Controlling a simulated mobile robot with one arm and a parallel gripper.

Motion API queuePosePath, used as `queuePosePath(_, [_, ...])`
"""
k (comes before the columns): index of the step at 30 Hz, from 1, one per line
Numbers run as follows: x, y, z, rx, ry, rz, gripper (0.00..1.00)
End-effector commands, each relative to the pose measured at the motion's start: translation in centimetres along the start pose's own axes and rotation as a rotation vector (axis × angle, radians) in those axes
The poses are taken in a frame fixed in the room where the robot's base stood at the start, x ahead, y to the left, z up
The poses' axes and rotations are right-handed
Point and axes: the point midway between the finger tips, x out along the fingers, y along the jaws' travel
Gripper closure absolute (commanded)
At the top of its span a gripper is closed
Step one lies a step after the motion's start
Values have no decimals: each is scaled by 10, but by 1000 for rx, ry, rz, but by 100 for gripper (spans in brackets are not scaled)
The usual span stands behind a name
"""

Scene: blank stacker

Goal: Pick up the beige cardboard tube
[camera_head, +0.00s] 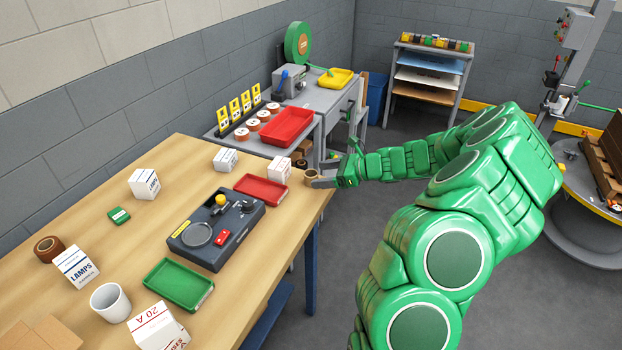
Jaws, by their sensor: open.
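A small beige cardboard tube (310,174) stands near the far right corner of the wooden table (180,160). My green arm reaches in from the right, and my gripper (319,175) is at the tube's right side, low over the table edge. The fingers are small in this view. The gripper is open, and I cannot tell whether a finger touches the tube.
A red tray (262,190), a white box (279,169) and a dark control box (216,229) are left of the tube. Small brown items (300,161) lie just behind it. A grey bench (328,125) adjoins the table's far end.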

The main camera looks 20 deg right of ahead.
Motion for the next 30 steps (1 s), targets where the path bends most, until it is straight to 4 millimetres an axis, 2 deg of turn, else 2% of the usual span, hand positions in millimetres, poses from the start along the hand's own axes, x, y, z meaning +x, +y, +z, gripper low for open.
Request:
queuePosePath(3, [-7, -13, -20, 61, -1, -39, 23])
queuePosePath(7, [-8, -18, -28, 87, -2, -56, 23])
queuePosePath(22, [25, -22, -25, 85, -3, -56, 23])
queuePosePath(30, [56, -25, -22, 84, -3, -55, 23])
